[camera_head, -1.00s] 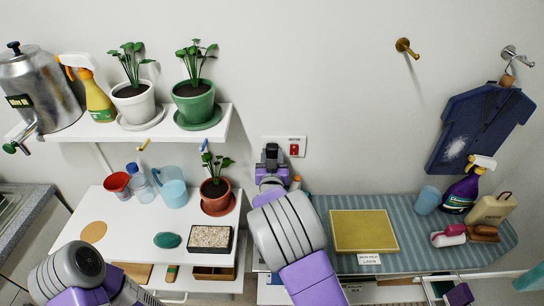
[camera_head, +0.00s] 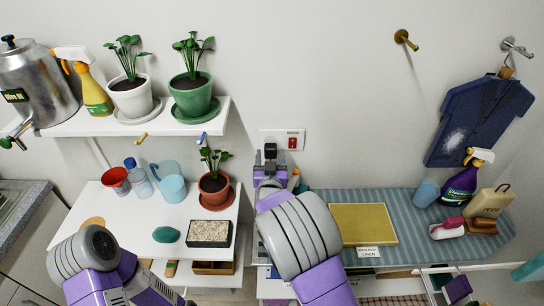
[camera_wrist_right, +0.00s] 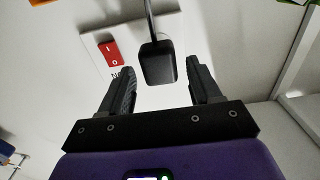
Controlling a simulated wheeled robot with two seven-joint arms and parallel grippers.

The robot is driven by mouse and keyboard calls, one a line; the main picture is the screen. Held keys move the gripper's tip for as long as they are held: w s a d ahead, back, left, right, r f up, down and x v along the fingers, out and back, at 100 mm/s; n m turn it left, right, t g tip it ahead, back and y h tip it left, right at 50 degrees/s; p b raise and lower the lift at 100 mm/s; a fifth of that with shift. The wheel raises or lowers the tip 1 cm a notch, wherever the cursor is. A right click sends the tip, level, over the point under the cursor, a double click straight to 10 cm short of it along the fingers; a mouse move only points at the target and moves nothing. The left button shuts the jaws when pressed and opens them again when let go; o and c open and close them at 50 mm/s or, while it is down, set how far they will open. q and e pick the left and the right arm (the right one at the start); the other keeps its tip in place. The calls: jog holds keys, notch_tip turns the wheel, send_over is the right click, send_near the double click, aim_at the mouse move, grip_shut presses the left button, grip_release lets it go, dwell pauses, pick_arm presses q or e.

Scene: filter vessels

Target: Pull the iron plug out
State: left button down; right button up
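The black iron plug (camera_wrist_right: 157,62) sits at the white wall socket plate (camera_wrist_right: 136,45) beside a red switch, with its cord running up from it in the right wrist view. My right gripper (camera_wrist_right: 160,70) is open, with one finger on each side of the plug and visible gaps between fingers and plug. In the head view the right gripper (camera_head: 270,163) is in front of the left part of the socket plate (camera_head: 299,134), and the plug (camera_head: 270,149) is small and dark there. My left arm shows at lower left; its gripper is out of the picture.
A potted plant (camera_head: 214,188) stands on the white table left of my right arm. The striped ironing board (camera_head: 325,200) with a yellow pad (camera_head: 363,224) lies to the right. A shelf (camera_head: 140,121) with plants is at upper left. The wall around the socket is bare.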

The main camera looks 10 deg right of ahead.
jog(key=shift+o, duration=0.2)
jog(key=s+a, duration=0.1)
jog(key=s, duration=0.6)
jog(key=shift+s+a, duration=0.15)
jog(key=shift+a, duration=0.05)
dwell(0.4)
